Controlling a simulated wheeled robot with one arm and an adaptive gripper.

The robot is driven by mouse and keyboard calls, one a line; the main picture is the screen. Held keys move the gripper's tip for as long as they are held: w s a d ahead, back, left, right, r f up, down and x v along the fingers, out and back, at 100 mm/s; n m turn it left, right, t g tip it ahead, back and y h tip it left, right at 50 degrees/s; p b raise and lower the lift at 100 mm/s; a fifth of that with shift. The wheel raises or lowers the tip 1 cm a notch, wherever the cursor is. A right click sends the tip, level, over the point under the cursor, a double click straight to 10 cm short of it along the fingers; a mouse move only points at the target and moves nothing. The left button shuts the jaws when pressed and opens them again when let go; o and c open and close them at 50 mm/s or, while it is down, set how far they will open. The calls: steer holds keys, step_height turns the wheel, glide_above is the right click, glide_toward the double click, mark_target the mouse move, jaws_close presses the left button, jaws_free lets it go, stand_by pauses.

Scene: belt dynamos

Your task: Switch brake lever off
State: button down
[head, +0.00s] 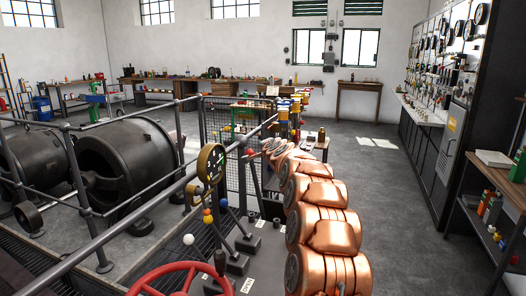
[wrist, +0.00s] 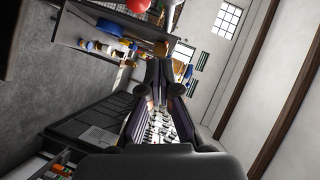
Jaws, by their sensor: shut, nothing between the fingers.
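A bank of levers stands in the lower middle of the head view. One has a white knob (head: 188,239). In the wrist view my dark gripper (wrist: 166,72) is shut and empty. A red round object (wrist: 136,5) shows at that view's top edge, apart from the fingers. I cannot make out my gripper in the head view.
A grey railing (head: 125,218) and large dark machines (head: 125,168) fill the left. Instrument panels (head: 455,60) line the right wall. The floor (head: 390,200) before them is clear.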

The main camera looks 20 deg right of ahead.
steer(key=shift+v, duration=0.85)
